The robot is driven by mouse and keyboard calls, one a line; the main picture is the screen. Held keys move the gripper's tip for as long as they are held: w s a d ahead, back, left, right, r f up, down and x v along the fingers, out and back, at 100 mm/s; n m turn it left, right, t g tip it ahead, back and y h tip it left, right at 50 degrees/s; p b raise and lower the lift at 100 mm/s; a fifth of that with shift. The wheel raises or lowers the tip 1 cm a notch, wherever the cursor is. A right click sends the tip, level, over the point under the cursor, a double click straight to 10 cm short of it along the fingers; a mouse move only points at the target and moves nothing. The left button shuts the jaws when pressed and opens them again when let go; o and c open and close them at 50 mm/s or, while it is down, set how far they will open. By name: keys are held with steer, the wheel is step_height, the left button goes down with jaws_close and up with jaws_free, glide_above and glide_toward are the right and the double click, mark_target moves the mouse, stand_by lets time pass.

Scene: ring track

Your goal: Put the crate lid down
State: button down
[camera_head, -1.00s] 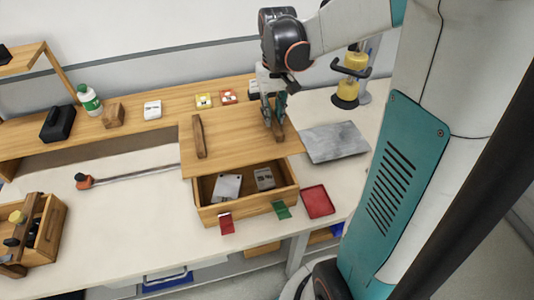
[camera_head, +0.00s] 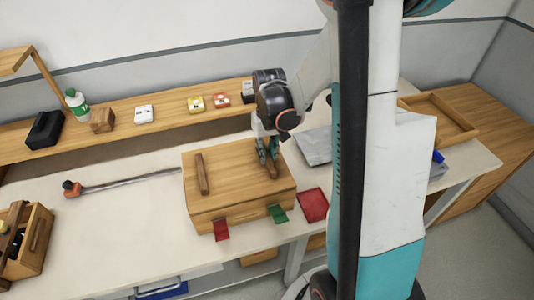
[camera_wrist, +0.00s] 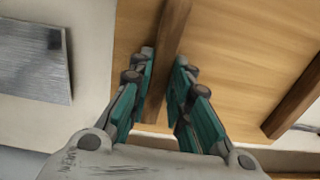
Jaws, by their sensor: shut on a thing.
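The crate lid (camera_head: 232,172) is a flat wooden board with two darker bars across its top. It lies over the wooden crate (camera_head: 243,213) and hides the crate's inside. Whether it rests fully on the rim all round I cannot tell. My gripper (camera_head: 268,158) is shut on the right-hand bar of the lid. In the wrist view, the teal fingers of my gripper (camera_wrist: 165,65) stand on both sides of the bar (camera_wrist: 170,40).
A red tag (camera_head: 221,230) and a green tag (camera_head: 277,213) hang at the crate's front. A red tray (camera_head: 313,205) and a grey plate (camera_head: 314,146) lie to the right. A long tool (camera_head: 125,182) lies left. A wooden shelf (camera_head: 175,110) runs behind with small items.

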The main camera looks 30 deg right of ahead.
steer(key=shift+f+b, duration=0.3)
steer(key=shift+f, duration=0.15)
steer(key=c, duration=1.5)
jaws_free()
steer(key=shift+r, duration=0.1)
steer(key=shift+r+p, duration=0.45)
steer(key=shift+p, duration=0.1)
step_height(320, 180, up, 12)
steer(key=shift+d+f+p, duration=0.1)
steer(key=shift+f+p, duration=0.05)
steer(key=shift+p, duration=1.05)
